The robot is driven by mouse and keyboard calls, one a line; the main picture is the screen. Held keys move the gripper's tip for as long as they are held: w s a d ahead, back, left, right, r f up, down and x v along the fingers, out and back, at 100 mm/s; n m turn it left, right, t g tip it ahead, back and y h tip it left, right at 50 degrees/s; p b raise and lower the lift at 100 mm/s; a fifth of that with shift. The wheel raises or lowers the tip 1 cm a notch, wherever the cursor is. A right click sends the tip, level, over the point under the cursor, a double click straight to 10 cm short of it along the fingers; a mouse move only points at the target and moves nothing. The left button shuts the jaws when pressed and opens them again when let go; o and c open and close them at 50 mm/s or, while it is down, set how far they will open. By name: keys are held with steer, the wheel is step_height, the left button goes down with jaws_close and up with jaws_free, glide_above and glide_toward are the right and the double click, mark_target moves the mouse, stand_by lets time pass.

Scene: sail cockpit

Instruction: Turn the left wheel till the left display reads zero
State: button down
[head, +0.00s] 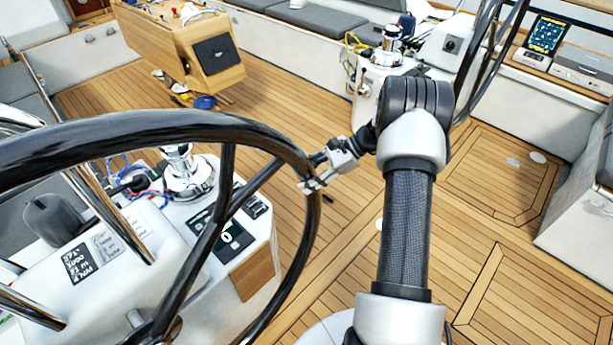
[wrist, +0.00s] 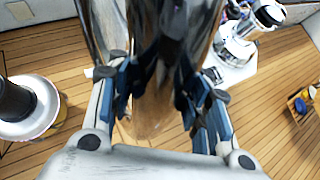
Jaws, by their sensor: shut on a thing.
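The left wheel (head: 160,128) is large and black and fills the left of the head view. My gripper (head: 312,184) is shut on the right side of its rim. In the wrist view, the dark, glossy rim (wrist: 165,60) passes between the two fingers of my gripper (wrist: 163,95). The left display (head: 233,236) is a small dark screen on the white console behind the wheel. A white 0 shows on it, but a spoke crosses in front of the screen, so I cannot tell whether other characters are hidden.
A dark panel with white figures (head: 82,262) sits further left on the console. A chrome winch (head: 188,172) stands behind the wheel. A wooden table (head: 185,45) stands at the back. Another wheel (head: 480,45) is at upper right. The teak deck right of my arm is clear.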

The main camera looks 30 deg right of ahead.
steer(key=c, duration=0.9)
jaws_free()
steer(key=v, duration=1.2)
